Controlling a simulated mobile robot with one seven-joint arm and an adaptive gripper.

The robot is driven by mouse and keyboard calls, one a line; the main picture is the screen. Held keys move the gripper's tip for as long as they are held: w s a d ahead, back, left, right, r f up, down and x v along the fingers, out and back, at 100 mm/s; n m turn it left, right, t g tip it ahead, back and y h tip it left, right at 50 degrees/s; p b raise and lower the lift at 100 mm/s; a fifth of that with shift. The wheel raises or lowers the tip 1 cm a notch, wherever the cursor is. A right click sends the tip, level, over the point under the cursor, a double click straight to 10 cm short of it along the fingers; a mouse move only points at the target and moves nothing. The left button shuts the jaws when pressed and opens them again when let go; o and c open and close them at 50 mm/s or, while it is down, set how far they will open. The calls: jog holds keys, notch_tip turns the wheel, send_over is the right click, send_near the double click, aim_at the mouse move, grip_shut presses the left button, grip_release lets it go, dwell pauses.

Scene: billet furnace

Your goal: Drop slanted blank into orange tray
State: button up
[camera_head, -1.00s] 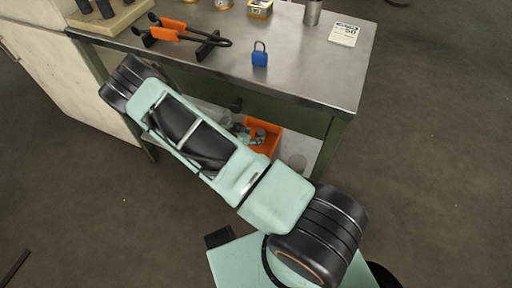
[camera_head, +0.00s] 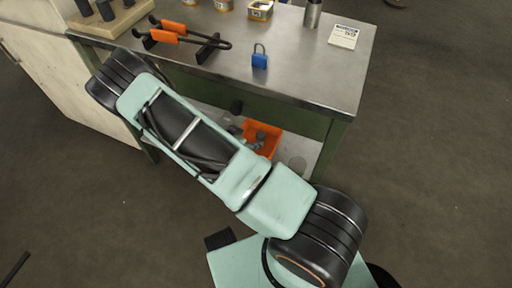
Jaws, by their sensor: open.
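The orange tray (camera_head: 276,140) stands on the lower shelf under the bench, partly hidden behind my arm. Several small grey pieces (camera_head: 261,137) show at the tray, too small and covered to tell their shapes. I cannot pick out the slanted blank. My arm crosses the middle of the view, from the lower right up to the bench's left end, and covers much of the shelf. I cannot make out my gripper; the end of the arm is hidden behind my own links.
The steel bench top (camera_head: 300,75) holds a blue padlock (camera_head: 260,58), an orange-handled tool on a stand (camera_head: 170,35), tins (camera_head: 260,10), a metal cylinder (camera_head: 313,13) and a white card (camera_head: 345,36). A pale cabinet (camera_head: 60,85) stands at left. The floor at right is clear.

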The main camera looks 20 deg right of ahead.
jog(key=v, duration=0.8)
jog(key=shift+a+r, duration=0.2)
jog(key=shift+r, duration=0.1)
